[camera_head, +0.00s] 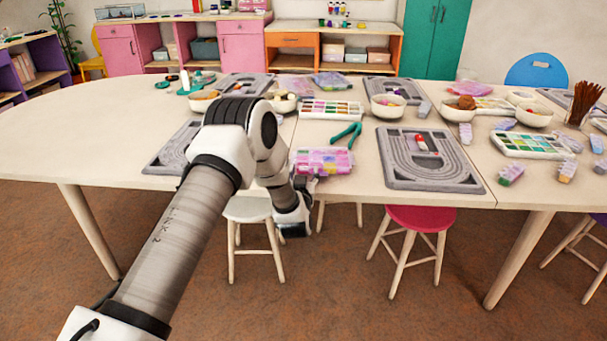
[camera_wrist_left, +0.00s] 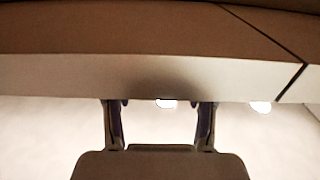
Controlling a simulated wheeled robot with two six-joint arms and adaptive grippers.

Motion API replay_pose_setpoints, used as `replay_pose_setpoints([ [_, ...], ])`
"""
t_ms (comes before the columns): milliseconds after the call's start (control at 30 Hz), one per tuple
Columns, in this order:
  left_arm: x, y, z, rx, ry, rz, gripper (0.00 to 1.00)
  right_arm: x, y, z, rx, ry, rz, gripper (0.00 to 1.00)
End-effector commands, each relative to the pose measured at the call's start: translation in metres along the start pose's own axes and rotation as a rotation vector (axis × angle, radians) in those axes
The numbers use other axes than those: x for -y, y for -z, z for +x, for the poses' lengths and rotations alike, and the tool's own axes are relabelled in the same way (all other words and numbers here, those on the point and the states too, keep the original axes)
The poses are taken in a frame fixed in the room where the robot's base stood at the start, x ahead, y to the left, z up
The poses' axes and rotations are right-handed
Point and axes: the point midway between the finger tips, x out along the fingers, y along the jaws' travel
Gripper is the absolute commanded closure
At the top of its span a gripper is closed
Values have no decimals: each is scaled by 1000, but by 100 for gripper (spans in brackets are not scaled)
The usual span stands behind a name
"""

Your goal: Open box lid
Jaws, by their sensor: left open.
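A pink and purple translucent bead box (camera_head: 325,161) lies at the front edge of the table, just right of my left arm. Its lid looks closed. My left gripper (camera_head: 303,184) is at the table's front edge, close to the box's front left corner and lower than its top. Part of the gripper is hidden by my own wrist. In the left wrist view the two fingers of the left gripper (camera_wrist_left: 160,108) are apart with nothing between them. The box does not show there. My right gripper is not in view.
The pale table edge (camera_wrist_left: 100,75) crosses the left wrist view close beyond the fingers. Green pliers (camera_head: 347,132) and a bead tray (camera_head: 331,109) lie behind the box. A grey bead board (camera_head: 395,178) is to its right. Stools, one pink (camera_head: 421,217), stand below.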

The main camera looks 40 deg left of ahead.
Motion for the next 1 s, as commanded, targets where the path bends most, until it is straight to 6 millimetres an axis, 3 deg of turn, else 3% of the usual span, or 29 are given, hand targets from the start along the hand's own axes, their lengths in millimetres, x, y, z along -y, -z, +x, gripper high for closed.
replay_pose_setpoints([
  [100, 0, 0, 0, 0, 0, 0, 47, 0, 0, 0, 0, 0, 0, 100],
  [200, 0, 0, 0, 0, 0, 0, 82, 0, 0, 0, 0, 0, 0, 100],
  [267, 0, 0, 0, 0, 0, 0, 100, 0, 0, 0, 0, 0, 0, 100],
  [667, 0, 9, -1, 30, 0, -3, 100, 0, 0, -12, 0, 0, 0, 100],
  [867, 0, 27, 0, 117, 0, -9, 100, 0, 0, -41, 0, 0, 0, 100],
  [1000, 0, 46, 2, 216, 1, -16, 100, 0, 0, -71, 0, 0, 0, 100],
])
